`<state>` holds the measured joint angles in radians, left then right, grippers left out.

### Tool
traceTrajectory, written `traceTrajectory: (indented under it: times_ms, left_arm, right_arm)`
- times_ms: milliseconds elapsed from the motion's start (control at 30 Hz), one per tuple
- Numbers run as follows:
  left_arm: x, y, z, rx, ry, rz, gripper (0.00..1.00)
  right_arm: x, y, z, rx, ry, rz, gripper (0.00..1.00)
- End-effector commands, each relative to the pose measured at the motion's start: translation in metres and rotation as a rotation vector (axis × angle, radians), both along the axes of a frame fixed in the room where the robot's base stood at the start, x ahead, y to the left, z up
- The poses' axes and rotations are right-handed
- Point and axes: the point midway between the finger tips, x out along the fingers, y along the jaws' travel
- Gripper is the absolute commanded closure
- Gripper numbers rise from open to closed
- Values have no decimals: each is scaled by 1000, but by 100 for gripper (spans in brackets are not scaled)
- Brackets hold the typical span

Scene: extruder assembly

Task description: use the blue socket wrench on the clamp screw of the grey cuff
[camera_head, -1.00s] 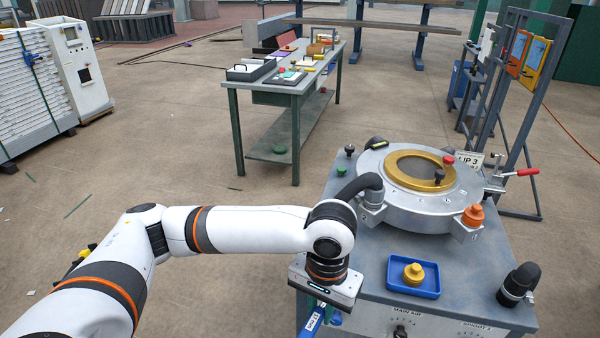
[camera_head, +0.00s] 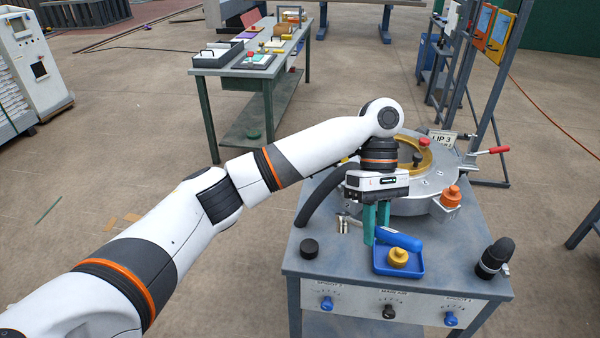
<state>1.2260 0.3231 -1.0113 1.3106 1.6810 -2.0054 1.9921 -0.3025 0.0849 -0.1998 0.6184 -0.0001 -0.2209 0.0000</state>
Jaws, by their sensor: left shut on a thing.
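My left gripper (camera_head: 377,236) reaches over the front of the grey machine table, its teal fingers pointing down. It is shut on the blue socket wrench (camera_head: 402,239), whose blue handle sticks out to the right, above the blue tray. A small silver part (camera_head: 343,224) shows left of the fingers; I cannot tell whether it belongs to the wrench or to a fitting. A grey cuff (camera_head: 487,268) surrounds the base of a black elbow at the table's right front, with a small metal piece on its right side. The cuff stands apart from my gripper. My right gripper is out of view.
The blue tray (camera_head: 380,266) holds a yellow knob (camera_head: 398,257). A black hose (camera_head: 318,204) bends beside my wrist. The round silver housing (camera_head: 408,205) stands behind, with an orange knob (camera_head: 450,195). A black cap (camera_head: 309,248) lies at the left front.

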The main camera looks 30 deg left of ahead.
Motion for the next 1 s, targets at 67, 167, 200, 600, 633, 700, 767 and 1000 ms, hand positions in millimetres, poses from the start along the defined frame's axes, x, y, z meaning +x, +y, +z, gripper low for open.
traceTrajectory:
  times_ms: [67,167,200,600,633,700,767,1000]
  left_arm:
    - [15,-3,17,-49,75,182,100]
    - [29,-1,29,-99,139,366,100]
    - [33,-1,32,-120,155,429,100]
    - [115,69,60,-695,254,1545,100]
    - [121,79,57,-751,242,1615,100]
    - [132,104,45,-876,200,1763,100]
    - [139,126,31,-974,159,1865,100]
    - [141,195,-34,-1242,-16,2093,100]
  right_arm:
    - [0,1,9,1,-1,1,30]
    - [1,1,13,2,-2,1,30]
    - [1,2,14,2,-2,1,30]
    - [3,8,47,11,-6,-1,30]
    - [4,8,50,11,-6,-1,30]
    - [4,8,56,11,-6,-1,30]
    - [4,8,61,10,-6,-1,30]
    - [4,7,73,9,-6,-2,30]
